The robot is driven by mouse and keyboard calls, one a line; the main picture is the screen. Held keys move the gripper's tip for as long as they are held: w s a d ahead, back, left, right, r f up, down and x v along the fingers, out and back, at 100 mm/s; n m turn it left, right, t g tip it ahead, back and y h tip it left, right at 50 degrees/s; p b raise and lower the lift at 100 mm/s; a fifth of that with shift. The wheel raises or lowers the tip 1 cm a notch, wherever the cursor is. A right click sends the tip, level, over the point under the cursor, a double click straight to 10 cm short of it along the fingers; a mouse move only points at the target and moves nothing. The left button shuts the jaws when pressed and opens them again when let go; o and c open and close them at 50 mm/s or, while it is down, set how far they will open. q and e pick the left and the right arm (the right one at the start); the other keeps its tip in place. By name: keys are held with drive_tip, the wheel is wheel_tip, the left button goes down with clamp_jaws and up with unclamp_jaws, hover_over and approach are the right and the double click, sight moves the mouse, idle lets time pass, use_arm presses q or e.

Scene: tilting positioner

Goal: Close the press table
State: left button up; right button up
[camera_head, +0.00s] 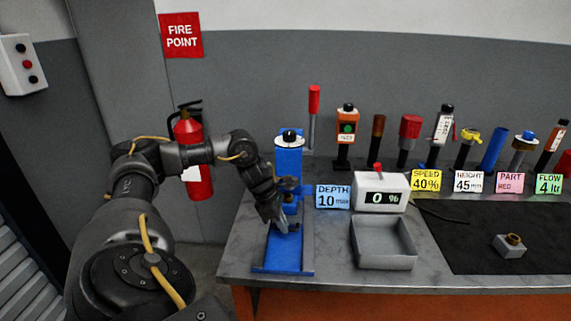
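A blue press (289,163) stands at the left end of the workbench. It has an upright column with a black knob on top, a blue base frame (290,267) and an upright lever with a red handle (314,100). My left gripper (281,222) points down in front of the column, just above the base frame, and hides part of the press there. I cannot tell whether its fingers touch the press or whether they are open. A white display box (382,193) beside the press reads 0 %. My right gripper is not in view.
A grey open tray (383,265) sits right of the press. A dark mat (465,240) holds a small grey block with a brass ring (511,246). Several upright tools and label cards line the bench's back. A fire extinguisher (198,160) hangs behind my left arm.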

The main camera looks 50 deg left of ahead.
use_arm(q)
drive_tip(key=o, duration=0.3)
drive_tip(key=shift+o, duration=0.2)
drive_tip(key=v, duration=1.1)
drive_tip(key=shift+w+d, duration=0.1)
